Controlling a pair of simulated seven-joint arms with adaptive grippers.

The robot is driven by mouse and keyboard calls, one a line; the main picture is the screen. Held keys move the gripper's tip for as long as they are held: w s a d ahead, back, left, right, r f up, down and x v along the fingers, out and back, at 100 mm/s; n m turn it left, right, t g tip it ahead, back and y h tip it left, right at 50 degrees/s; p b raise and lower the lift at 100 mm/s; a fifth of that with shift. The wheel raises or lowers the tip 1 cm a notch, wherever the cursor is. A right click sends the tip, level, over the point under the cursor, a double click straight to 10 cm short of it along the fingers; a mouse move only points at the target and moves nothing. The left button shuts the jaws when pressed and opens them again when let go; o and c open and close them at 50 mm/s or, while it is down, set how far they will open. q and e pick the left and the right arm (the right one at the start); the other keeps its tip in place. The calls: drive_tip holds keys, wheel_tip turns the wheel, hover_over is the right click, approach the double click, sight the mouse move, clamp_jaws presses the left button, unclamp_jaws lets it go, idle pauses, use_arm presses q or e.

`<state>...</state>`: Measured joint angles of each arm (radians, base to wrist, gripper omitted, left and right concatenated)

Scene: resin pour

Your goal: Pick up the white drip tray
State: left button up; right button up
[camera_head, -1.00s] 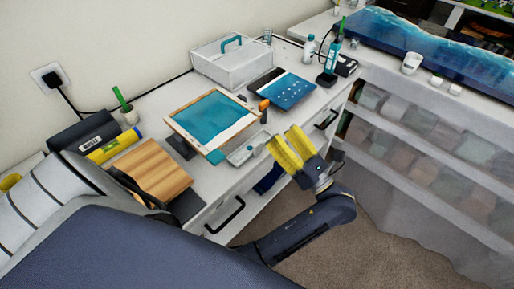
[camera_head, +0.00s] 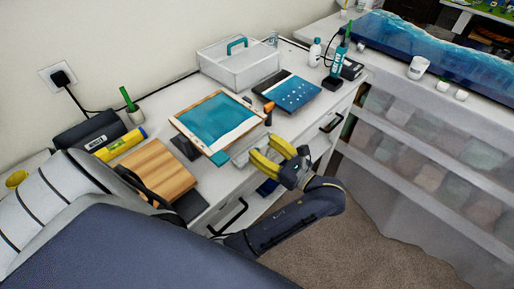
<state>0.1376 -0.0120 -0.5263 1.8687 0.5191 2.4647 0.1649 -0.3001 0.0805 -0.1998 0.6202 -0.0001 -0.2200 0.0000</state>
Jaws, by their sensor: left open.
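The white drip tray (camera_head: 242,151) lies at the front edge of the white desk, just right of the resin-covered board. Its right part is hidden behind my gripper. My left gripper (camera_head: 262,146) has two yellow fingers spread apart, with their tips at the right end of the tray. I cannot tell whether the fingers touch the tray or stand above it. The gripper is open and holds nothing that I can see. My right gripper is not in view.
A wood-edged board with teal resin (camera_head: 217,122) lies close left of the tray. An orange-tipped tool (camera_head: 268,108) stands just behind. A tablet (camera_head: 287,92) and a clear box (camera_head: 238,68) lie farther back. A wooden block (camera_head: 154,170) is at left.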

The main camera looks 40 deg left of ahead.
use_arm(q)
drive_tip(key=shift+a, duration=0.15)
drive_tip(key=shift+c, duration=0.5)
clamp_jaws()
